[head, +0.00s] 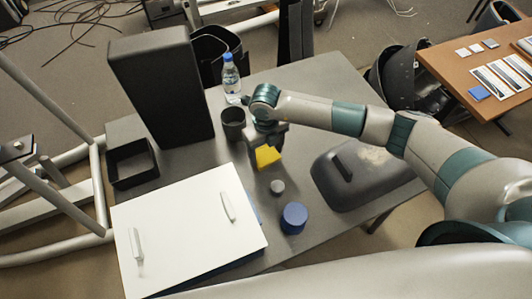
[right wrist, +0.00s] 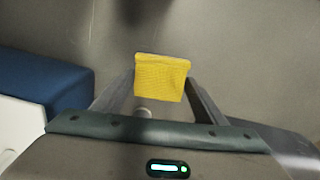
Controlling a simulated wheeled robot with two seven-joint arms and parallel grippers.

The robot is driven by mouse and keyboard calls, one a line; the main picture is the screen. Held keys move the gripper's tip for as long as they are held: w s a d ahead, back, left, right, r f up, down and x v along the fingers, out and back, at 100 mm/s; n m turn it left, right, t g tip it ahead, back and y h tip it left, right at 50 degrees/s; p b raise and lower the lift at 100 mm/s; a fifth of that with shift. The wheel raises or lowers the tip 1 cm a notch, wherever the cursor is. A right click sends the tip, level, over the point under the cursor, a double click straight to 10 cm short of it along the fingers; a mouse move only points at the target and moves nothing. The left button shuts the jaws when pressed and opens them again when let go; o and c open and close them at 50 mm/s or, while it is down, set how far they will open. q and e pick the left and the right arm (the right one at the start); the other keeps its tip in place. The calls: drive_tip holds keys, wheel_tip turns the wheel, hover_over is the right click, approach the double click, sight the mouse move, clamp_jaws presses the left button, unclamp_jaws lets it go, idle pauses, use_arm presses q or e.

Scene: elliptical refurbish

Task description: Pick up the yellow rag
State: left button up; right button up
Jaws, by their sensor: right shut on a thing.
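The yellow rag (head: 267,156) is in my right gripper (head: 262,148), above the grey table beside the dark cup. In the right wrist view the rag (right wrist: 162,77) is pinched between the two fingertips (right wrist: 161,82) and hangs as a small textured square. The gripper is shut on it. The rag's upper part is partly hidden by the gripper in the head view. My left gripper does not show.
The grey table (head: 310,95) holds a dark cup (head: 232,124), a water bottle (head: 231,80), a tall black box (head: 165,85), a white panel with handles (head: 185,235), a blue cylinder (head: 293,218), a small grey cylinder (head: 277,187) and a dark lid-like case (head: 365,180).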

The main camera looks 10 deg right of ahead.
drive_tip(key=s+d+r+p, duration=0.5)
drive_tip(key=s+r+p, duration=0.3)
drive_tip(key=s, duration=0.2)
drive_tip(key=shift+s, duration=0.3)
drive_tip(key=shift+o, duration=0.7)
drive_tip(key=shift+w, duration=0.1)
drive_tip(key=shift+c, duration=0.2)
drive_tip(key=w+d+r+n+b, duration=0.1)
drive_tip(key=r+n+b, duration=0.4)
drive_tip(key=n, duration=1.1)
drive_tip(key=w+d+r+n+b, duration=0.1)
drive_tip(key=d+r+n+b, duration=0.2)
drive_tip(key=r+n+b, duration=0.3)
drive_tip(key=shift+r+n, duration=2.1)
drive_tip(key=shift+n, duration=3)
